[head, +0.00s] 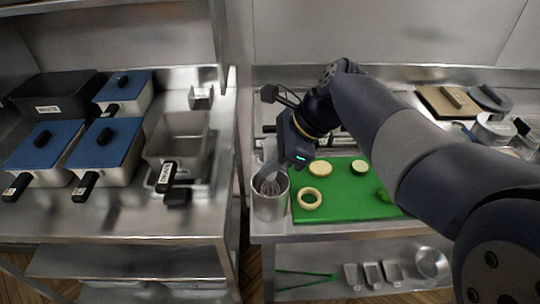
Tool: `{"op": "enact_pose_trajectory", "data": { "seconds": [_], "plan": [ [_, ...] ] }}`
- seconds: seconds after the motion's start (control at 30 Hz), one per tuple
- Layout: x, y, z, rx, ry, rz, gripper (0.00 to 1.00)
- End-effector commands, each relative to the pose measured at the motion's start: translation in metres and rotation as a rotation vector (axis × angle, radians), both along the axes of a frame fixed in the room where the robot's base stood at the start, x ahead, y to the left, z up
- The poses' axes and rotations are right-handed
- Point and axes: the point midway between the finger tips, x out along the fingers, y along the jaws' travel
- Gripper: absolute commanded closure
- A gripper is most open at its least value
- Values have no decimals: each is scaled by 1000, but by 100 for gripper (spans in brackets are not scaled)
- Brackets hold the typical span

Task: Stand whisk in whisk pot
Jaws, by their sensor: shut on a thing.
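The whisk pot (270,206) is a grey metal cylinder at the left front corner of the right-hand counter. The whisk (268,187) shows its wire loops at the mouth of the pot, and its lower part appears to be inside. My gripper (276,161) is above the pot, pointing down and left, and is shut on the whisk. The jaws and the whisk's handle are small and partly hidden, so the exact grip is unclear. I cannot tell whether the whisk touches the pot's bottom.
A green board (340,208) with cut vegetable pieces lies right of the pot. Blue-lidded containers (110,145) and an open steel pan (178,135) stand on the left counter (120,215), across a narrow gap. Utensils lie on the lower shelf.

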Motion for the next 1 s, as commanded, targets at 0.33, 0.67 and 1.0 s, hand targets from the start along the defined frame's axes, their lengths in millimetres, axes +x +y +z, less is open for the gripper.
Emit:
{"op": "enact_pose_trajectory", "data": {
  "seconds": [0.33, 0.67, 1.0],
  "plan": [
    [0, 0, 0, 0, 0, 0, 67],
    [0, 0, 0, 0, 0, 0, 50],
    [-3, -16, 24, -1, -4, -4, 50]
  ]
}}
